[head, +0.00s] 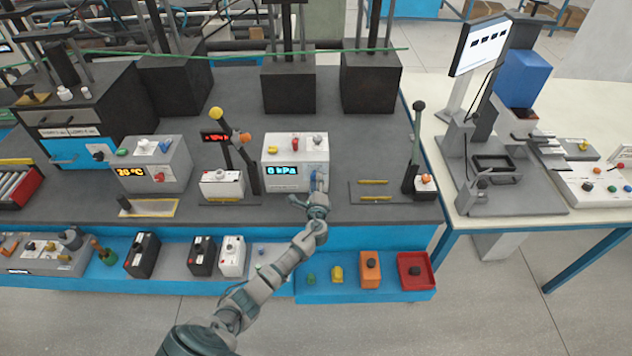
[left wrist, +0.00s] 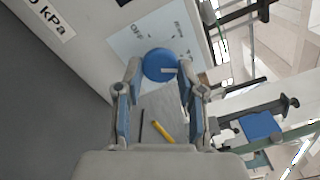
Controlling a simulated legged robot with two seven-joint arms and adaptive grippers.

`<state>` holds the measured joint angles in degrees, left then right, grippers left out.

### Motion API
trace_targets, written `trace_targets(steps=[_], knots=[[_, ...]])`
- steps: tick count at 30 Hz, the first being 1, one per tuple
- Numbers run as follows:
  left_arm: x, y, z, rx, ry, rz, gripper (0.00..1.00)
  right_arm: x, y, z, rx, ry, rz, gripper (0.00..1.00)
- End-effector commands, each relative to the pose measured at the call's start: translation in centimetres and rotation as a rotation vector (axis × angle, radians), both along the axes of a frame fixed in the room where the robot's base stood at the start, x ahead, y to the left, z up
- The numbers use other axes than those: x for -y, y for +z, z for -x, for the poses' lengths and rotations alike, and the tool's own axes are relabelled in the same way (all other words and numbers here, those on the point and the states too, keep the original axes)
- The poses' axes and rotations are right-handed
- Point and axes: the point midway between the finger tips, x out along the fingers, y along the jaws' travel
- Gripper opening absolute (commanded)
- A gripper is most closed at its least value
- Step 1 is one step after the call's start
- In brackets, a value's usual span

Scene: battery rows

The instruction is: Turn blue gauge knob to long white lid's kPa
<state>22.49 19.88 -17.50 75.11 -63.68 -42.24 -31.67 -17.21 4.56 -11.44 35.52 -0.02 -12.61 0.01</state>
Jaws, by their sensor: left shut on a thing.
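The white gauge box (head: 283,151) stands on the dark bench, and its lit display (head: 283,170) reads 0 kPa. In the left wrist view the round blue gauge knob (left wrist: 158,64) sits on a pale dial plate (left wrist: 129,43) with small printed marks, one of them reading OFF. My left gripper (head: 317,182) is at the right part of the box front. In the left wrist view its two fingers (left wrist: 159,76) are shut on the blue knob, one on each side. I cannot make out a long white lid or its kPa value. My right gripper is not in view.
A grey box (head: 155,163) shows 20 °C. Several batteries, such as a white one (head: 232,257), stand on the lower blue shelf. A screen (head: 482,45) is at the right.

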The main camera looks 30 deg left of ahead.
Motion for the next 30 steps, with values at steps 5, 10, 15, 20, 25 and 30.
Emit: trace_targets(steps=[5,10,15,20,25,30], knots=[[-0.05,0.29,-0.13,-0.003,-0.002,-0.014,0.03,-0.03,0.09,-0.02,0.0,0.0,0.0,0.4],[-0.05,0.29,-0.13,-0.004,-0.001,-0.015,0.03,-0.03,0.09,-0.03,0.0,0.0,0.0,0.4],[-0.05,0.29,-0.13,-0.004,-0.001,-0.015,0.41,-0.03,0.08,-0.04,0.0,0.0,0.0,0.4],[-0.04,0.19,-0.08,-0.005,-0.001,-0.014,0.62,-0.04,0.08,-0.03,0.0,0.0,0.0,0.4],[-0.02,0.17,0.03,-0.005,0.0,-0.013,0.62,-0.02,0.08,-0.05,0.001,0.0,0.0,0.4],[0.43,0.01,0.74,-0.007,0.0,-0.013,0.62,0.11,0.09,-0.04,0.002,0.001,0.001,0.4]])
